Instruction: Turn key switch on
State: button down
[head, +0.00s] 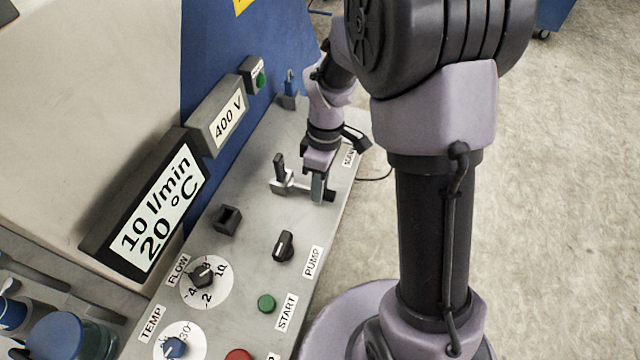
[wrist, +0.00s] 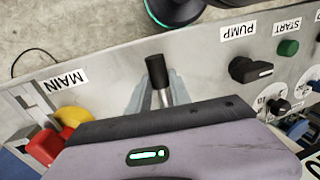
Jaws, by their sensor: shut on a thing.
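My gripper (head: 318,190) is low over the sloping grey control panel. It is shut on a black-tipped handle with a metal stem (wrist: 158,73), whose black end (head: 328,196) also shows in the head view. In the wrist view the grey fingers lie on both sides of the stem, and the black tip sticks out past them. A bright metal block (head: 283,185) with a black upright piece stands just left of the fingers. A grey block with a blue upright piece (head: 290,84) stands at the panel's far end. No label names the key switch, so I cannot tell which part it is.
The PUMP knob (head: 283,246), green START button (head: 266,303) and FLOW dial (head: 203,275) are nearer on the panel. A red and yellow switch (wrist: 60,132) is by the MAIN label. Display boxes (head: 150,215) line the left. Floor is open at right.

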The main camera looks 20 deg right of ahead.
jog(key=shift+w, duration=0.1)
dwell(0.5)
jog(key=w+n+p, duration=0.1)
jog(key=d+n+p, duration=0.1)
jog(key=p, duration=0.1)
jog(key=shift+w+r+n+p, duration=0.15)
jog(key=shift+w+n+p, duration=0.15)
jog(key=shift+w+n, duration=0.1)
jog(key=w+n+p, duration=0.1)
jog(key=w+n+h+p, duration=0.1)
jog(key=n+p, duration=0.1)
jog(key=shift+w+d, duration=0.1)
jog(key=shift+d, duration=0.1)
jog(key=w+n+p, duration=0.2)
jog(key=n+p, duration=0.1)
jog(key=shift+w+a+h+p, duration=0.1)
jog(key=shift+w+h+p, duration=0.2)
jog(key=shift+w, duration=0.05)
jog(key=shift+w+a+n+p, duration=0.2)
jog(key=shift+w+n+p, duration=0.4)
jog(key=shift+n, duration=0.2)
jog(key=shift+w+a+n+p, duration=0.15)
jog(key=shift+w+n+p, duration=0.4)
jog(key=shift+n, duration=0.25)
jog(key=shift+h, duration=0.3)
jog(key=c, duration=1.2)
grip_release()
